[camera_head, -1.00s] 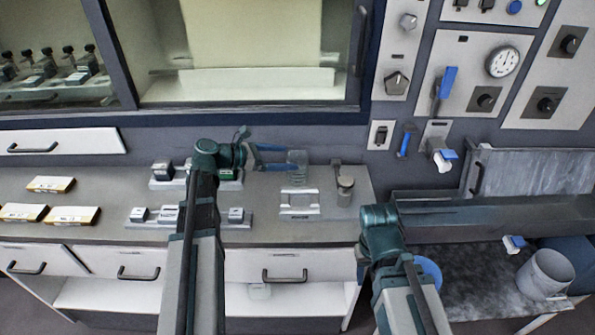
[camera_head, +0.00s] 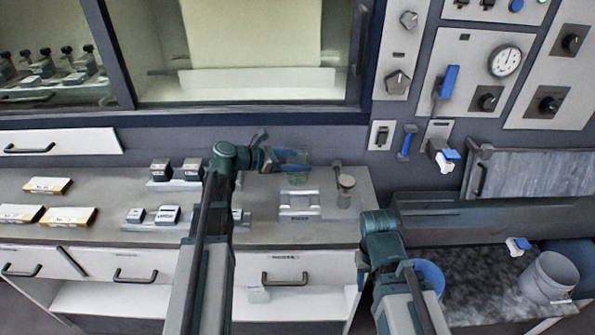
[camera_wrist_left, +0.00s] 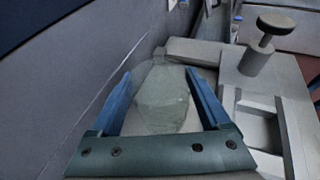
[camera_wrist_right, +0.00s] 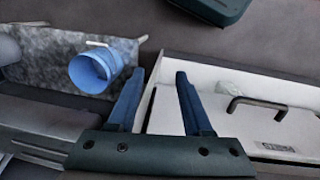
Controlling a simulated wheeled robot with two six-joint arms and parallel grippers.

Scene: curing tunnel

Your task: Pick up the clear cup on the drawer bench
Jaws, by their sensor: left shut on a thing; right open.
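The clear cup (camera_head: 297,176) stands near the back of the drawer bench (camera_head: 120,232), behind a small white-framed fixture. It is faint and partly hidden by my left gripper (camera_head: 306,160). In the left wrist view the cup (camera_wrist_left: 163,100) fills the space between the two blue fingers of my left gripper (camera_wrist_left: 158,78), which is shut on it. I cannot tell whether the cup still touches the bench. My right gripper (camera_wrist_right: 161,75) is open and empty in the right wrist view, with a drawer front to its right.
The white-framed fixture (camera_head: 300,204) and a post with a round knob (camera_head: 345,190) are close to the cup. Small grey blocks (camera_head: 167,214) and yellow-edged boxes (camera_head: 68,218) sit further left. The wall rises behind. A grey bucket (camera_head: 550,277) stands at the right.

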